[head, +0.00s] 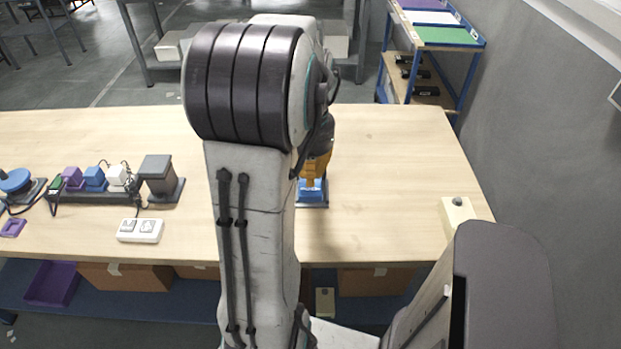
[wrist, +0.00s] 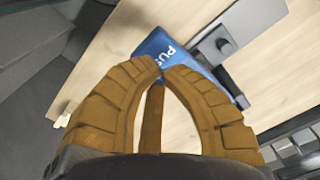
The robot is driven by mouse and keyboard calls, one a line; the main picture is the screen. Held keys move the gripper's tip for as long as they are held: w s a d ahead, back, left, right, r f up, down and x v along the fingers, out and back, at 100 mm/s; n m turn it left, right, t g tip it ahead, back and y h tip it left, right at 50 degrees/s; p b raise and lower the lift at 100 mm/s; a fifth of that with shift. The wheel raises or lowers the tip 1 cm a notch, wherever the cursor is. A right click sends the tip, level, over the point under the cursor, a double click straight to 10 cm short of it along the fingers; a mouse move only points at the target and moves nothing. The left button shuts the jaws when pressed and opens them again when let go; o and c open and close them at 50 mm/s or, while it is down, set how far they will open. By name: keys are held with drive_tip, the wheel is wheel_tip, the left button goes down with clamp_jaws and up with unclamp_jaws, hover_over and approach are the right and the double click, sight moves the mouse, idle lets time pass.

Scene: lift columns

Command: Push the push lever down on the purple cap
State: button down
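My gripper (head: 314,178) points down over the table, with its orange-brown fingers close together at the tips; it also shows in the wrist view (wrist: 161,67). The tips are at a blue part (wrist: 178,55) with white letters reading "PUS", the rest hidden. I cannot tell whether they touch. This blue part sits on a dark base in the head view (head: 312,192). A purple cap-like block (head: 72,177) stands at the left on a dark strip. No purple shows under my gripper.
The dark strip (head: 95,196) also carries blue and white blocks. A grey block (head: 157,173) and a white double switch (head: 140,230) are nearby. A beige box with a dark knob (head: 457,214) stands at the table's right edge.

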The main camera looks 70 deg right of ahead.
wheel_tip(320, 180, down, 8)
drive_tip(key=b, duration=0.6)
idle(5.9)
drive_tip(key=shift+r, duration=0.15)
drive_tip(key=shift+r+p, duration=3.35)
drive_tip(key=shift+r, duration=0.65)
